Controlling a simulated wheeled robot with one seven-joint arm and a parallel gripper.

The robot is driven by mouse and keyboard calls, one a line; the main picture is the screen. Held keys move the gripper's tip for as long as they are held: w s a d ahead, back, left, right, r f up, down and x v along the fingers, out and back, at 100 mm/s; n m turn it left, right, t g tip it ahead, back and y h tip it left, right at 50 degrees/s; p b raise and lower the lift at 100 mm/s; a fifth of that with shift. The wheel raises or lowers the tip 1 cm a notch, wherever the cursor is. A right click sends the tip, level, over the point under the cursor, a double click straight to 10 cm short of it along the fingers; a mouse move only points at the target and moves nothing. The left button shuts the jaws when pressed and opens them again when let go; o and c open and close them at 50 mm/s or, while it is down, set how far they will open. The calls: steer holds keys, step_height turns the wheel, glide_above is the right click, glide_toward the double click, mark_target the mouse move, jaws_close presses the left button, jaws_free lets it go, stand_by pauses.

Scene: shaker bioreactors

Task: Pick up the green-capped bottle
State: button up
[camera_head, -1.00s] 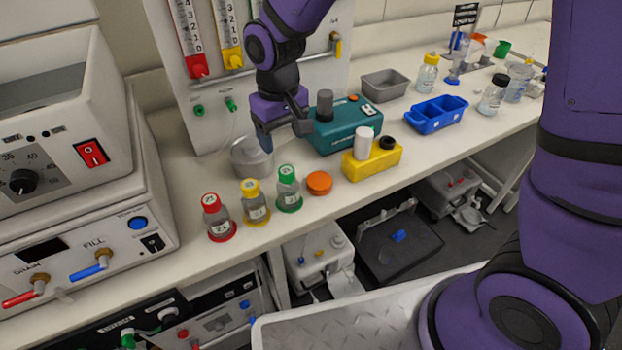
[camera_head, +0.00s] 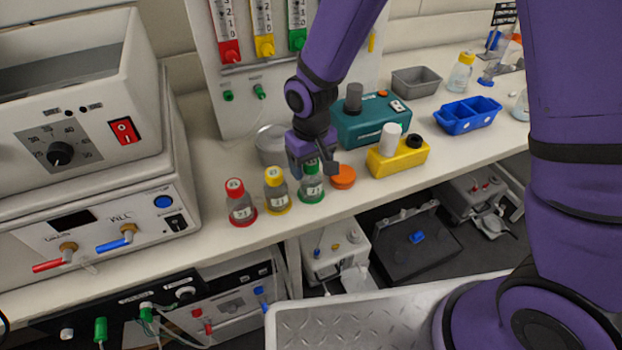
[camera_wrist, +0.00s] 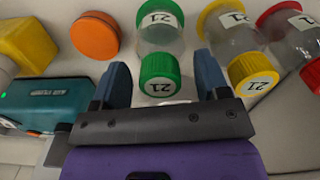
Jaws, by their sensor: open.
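The green-capped bottle (camera_head: 311,188) is clear glass and stands upright on the bench with a green ring at its base. Its green cap shows in the wrist view (camera_wrist: 159,75), lying between the fingers. My gripper (camera_head: 313,164) is at the bottle's top in the head view, and partly hides the cap. In the wrist view my gripper (camera_wrist: 161,82) has its two blue-grey fingers spread, one on each side of the cap, with a gap on both sides. It holds nothing.
A yellow-capped bottle (camera_head: 276,192) and a red-capped bottle (camera_head: 239,205) stand to the left. An orange disc (camera_head: 343,177) lies close on the right, with a yellow block (camera_head: 398,158) and a teal device (camera_head: 371,122) beyond. A metal cylinder (camera_head: 270,147) stands behind.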

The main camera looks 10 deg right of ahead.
jaws_close()
stand_by(0.4)
